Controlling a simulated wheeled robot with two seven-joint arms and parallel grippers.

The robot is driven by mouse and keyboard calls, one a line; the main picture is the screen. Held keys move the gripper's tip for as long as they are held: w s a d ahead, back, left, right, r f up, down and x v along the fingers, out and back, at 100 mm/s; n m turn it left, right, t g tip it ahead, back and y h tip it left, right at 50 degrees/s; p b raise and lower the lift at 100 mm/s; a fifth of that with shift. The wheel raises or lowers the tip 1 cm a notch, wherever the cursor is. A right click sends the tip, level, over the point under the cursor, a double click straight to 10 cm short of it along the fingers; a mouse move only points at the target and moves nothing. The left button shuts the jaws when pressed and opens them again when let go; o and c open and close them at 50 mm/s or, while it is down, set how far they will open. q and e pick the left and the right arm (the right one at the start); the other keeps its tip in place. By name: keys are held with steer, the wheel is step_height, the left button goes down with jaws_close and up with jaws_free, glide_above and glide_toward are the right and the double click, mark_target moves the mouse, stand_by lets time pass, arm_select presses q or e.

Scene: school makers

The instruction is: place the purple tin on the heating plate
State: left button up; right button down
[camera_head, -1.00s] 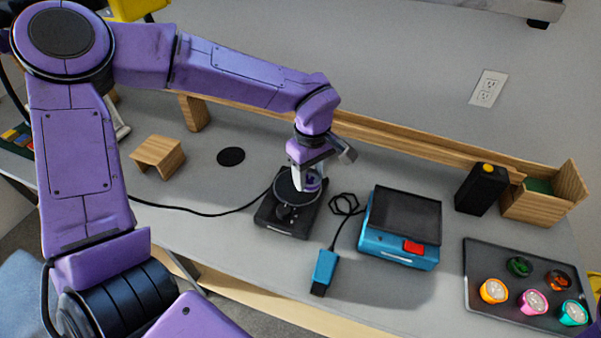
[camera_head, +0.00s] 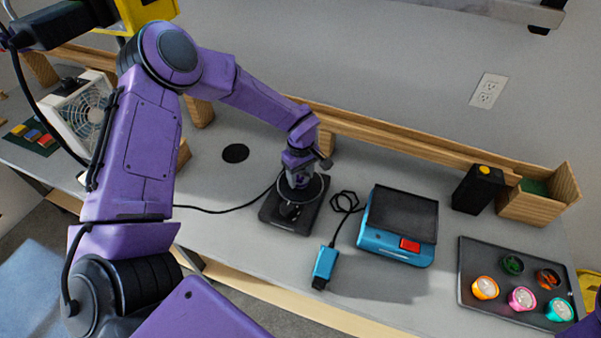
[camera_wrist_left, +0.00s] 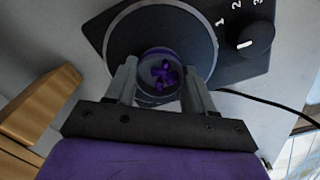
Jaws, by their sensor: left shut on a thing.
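My left gripper (camera_head: 297,181) is over the heating plate (camera_head: 273,217), a black unit with a round dark disc. In the left wrist view, its two grey fingers (camera_wrist_left: 158,82) are shut on the purple tin (camera_wrist_left: 160,68), a small round cup with purple pieces inside. The tin is within the outline of the disc (camera_wrist_left: 128,40) in that view, near its lower edge. I cannot tell whether it touches the disc. In the head view, the gripper hides most of the tin. My right gripper is not in view.
A dial (camera_wrist_left: 250,40) sits beside the disc. A blue device with a dark top (camera_head: 400,215) and a blue corded block (camera_head: 325,264) stand to the right. A dark tray (camera_head: 474,262) holds several coloured tins. A wooden block (camera_wrist_left: 40,105) shows beside the gripper in the wrist view.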

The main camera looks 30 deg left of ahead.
mark_target(300, 177)
arm_select(q)
steer(key=shift+f, duration=0.15)
steer(key=o, duration=1)
steer(key=shift+r, duration=0.55)
step_height(300, 177, up, 11)
steer(key=shift+r+b, duration=0.2)
steer(key=shift+b, duration=0.95)
